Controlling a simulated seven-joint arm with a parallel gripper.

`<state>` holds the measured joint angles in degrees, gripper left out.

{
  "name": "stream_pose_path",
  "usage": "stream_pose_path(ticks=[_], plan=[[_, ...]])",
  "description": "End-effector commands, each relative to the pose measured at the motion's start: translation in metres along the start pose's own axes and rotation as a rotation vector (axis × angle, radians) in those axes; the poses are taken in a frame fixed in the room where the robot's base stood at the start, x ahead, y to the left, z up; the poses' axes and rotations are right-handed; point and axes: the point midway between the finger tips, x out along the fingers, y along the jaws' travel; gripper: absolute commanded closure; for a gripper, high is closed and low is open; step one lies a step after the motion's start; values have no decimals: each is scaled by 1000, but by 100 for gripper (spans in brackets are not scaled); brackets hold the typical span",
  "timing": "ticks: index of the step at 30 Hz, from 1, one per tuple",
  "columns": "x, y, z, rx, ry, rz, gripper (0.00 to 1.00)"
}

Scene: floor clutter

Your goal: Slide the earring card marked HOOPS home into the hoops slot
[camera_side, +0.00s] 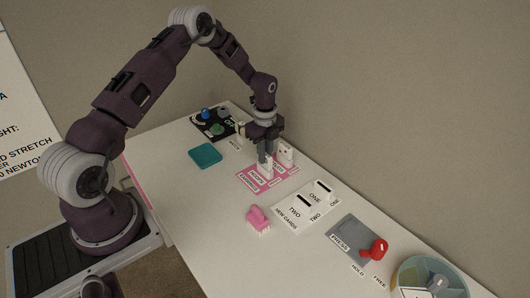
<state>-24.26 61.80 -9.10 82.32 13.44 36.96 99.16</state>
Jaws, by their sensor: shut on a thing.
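My gripper (263,157) points down over the pink earring board (246,182) and is shut on a small white card (265,170). The card is upright, with its lower edge at or just above the board; I cannot tell whether it is in a slot. Its marking is too small to read. The board carries white labels, one of which appears to read HOOPS (257,176). Another white card (287,156) with small dark dots stands upright at the board's far right, beside the gripper. The slot under the held card is hidden.
A teal square (205,155) lies left of the board, and a black panel with knobs (213,124) is behind it. A white two-slot panel (308,206), a pink brush-like object (258,219), a grey panel with a red lever (375,249) and a round tray (459,278) are nearer. The wall runs close along the right.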

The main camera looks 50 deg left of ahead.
Motion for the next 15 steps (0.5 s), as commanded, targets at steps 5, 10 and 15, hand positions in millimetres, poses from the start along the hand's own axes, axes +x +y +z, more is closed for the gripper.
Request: stream_pose_path(ticks=[5, 10, 15], plan=[[5, 0, 0, 0, 0, 0, 100], [9, 0, 0, -1, 0, 0, 100], [8, 0, 0, -1, 0, 0, 61]])
